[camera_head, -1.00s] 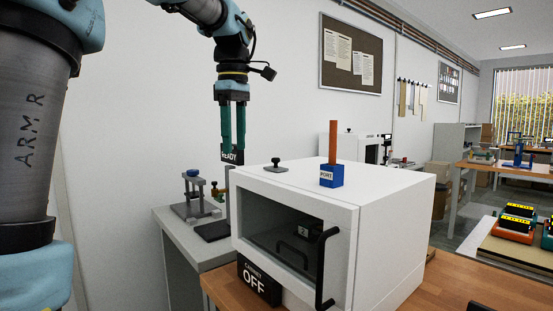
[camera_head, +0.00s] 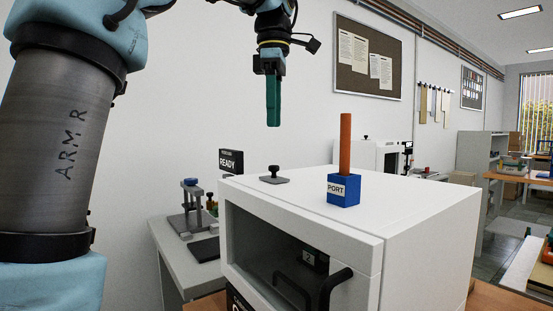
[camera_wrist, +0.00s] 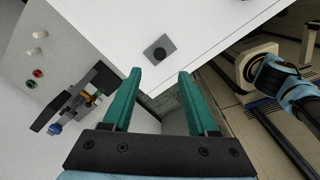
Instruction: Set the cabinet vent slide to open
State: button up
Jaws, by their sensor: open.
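The white cabinet (camera_head: 330,208) stands at the centre, with a dark window and a black handle in its front. On its top is the vent slide (camera_head: 274,176), a dark plate with a black knob. It also shows in the wrist view (camera_wrist: 159,50), just beyond the fingertips. My gripper (camera_head: 273,122) hangs fingers down, above the cabinet top and apart from the slide. The head view shows its green fingers edge-on. In the wrist view my gripper (camera_wrist: 160,73) is open with nothing between its fingers.
A blue PORT block (camera_head: 343,190) with an upright orange rod (camera_head: 345,142) stands on the cabinet top, right of the slide. A READY sign (camera_head: 231,161) is behind the cabinet. A small press (camera_head: 192,212) stands on the grey side table. Air above the slide is clear.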

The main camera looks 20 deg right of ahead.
aim_at(274, 173)
notch_tip(274, 173, down, 9)
jog(key=shift+f+b, duration=0.1)
jog(key=shift+b, duration=0.2)
grip_shut()
dwell(0.5)
dwell(1.0)
